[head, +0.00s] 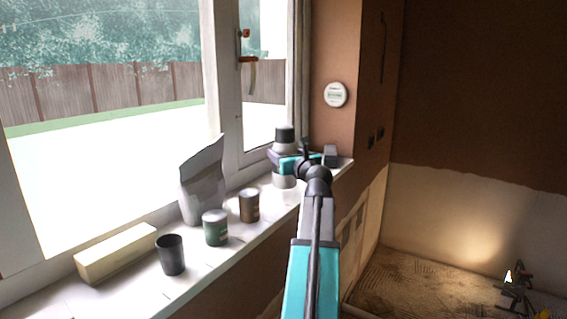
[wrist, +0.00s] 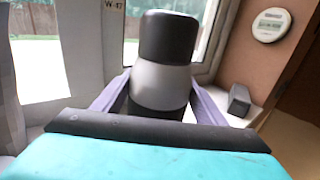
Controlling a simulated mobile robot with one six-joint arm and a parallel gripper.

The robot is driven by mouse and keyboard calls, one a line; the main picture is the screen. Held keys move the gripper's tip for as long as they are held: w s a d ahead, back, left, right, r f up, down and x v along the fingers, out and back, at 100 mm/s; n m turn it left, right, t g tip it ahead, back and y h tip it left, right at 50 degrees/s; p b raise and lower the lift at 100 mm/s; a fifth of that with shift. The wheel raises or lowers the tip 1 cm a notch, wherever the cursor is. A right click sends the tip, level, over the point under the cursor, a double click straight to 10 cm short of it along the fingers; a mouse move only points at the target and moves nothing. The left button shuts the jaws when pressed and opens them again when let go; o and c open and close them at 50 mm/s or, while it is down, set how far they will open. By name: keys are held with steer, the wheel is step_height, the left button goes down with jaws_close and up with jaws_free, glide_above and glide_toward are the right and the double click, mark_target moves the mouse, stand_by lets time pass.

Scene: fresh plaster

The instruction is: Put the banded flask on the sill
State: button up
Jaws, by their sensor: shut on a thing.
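The banded flask (head: 285,146) is grey with a black cap and a dark band. It stands upright at the far end of the white window sill (head: 225,254). My gripper (head: 283,160) is shut on it around the middle. In the wrist view the flask (wrist: 162,85) is upright between the two fingers of my gripper (wrist: 160,108). The body of my gripper hides its lower part there. In the head view its base is at the sill surface, but I cannot tell whether it touches.
A grey bag (head: 203,185), a brown can (head: 249,206), a green can (head: 215,228), a dark cup (head: 171,255) and a cream block (head: 115,253) stand along the sill. A small dark block (wrist: 239,100) is right of the flask. A round white dial (head: 336,95) is on the wall.

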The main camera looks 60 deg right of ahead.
stand_by(0.3)
steer(key=shift+w+d, duration=0.35)
steer(key=shift+w, duration=0.1)
steer(key=shift+w+f, duration=0.15)
steer(key=shift+f, duration=1.6)
steer(key=shift+f, duration=0.15)
steer(key=o, duration=1.5)
steer(key=shift+o, duration=0.2)
steer(key=b+v, duration=0.1)
steer(key=v, duration=1.1)
